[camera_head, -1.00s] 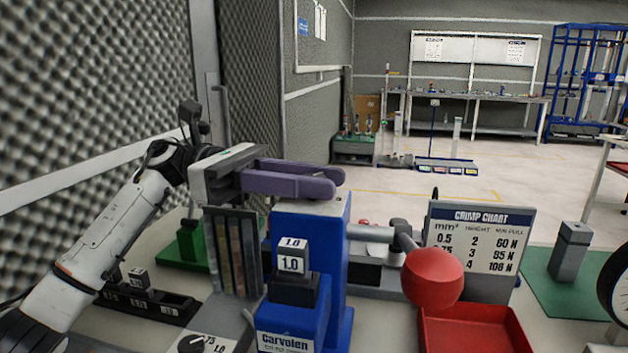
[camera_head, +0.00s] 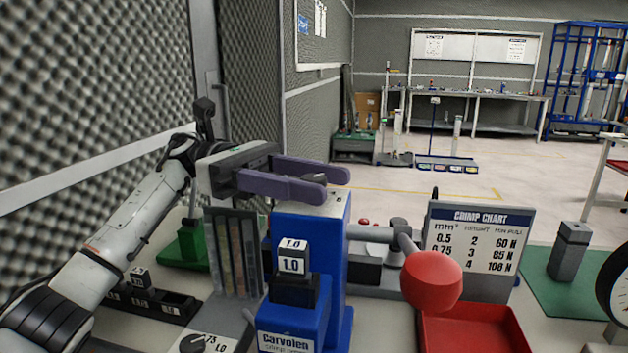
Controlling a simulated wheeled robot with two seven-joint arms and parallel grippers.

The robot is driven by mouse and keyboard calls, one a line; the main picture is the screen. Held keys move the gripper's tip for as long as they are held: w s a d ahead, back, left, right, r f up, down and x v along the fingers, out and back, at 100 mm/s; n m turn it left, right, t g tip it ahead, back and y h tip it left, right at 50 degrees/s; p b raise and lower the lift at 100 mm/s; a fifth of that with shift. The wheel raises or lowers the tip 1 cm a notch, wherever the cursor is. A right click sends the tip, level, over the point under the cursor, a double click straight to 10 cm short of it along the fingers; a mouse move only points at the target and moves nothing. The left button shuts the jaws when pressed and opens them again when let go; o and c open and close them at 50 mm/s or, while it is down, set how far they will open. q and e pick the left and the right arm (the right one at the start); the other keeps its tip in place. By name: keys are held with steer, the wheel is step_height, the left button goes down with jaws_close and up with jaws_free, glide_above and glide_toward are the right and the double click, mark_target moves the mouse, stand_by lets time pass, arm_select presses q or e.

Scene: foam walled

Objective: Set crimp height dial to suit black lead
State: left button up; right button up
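My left gripper (camera_head: 336,183) has two purple fingers held apart with nothing between them. It is above and behind the top of the blue Carvolen crimp press (camera_head: 340,240). A black dial (camera_head: 192,344) with markings such as .75 and 1.0 beside it shows at the bottom edge, partly cut off. The crimp chart (camera_head: 466,250) stands to the right, listing 0.5 with height 2, .75 with 3, and a partly hidden row with 4. I cannot make out a black lead. My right gripper is not in view.
The press lever's red ball (camera_head: 432,281) stands before the chart, above a red tray (camera_head: 480,335). A grey slotted rack (camera_head: 233,252) and a black labelled holder (camera_head: 160,302) are left of the press. A grey post (camera_head: 570,252) stands on a green mat (camera_head: 545,290).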

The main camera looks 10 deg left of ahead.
arm_select(q)
steer(key=v, duration=1)
steer(key=shift+a, duration=0.15)
stand_by(0.4)
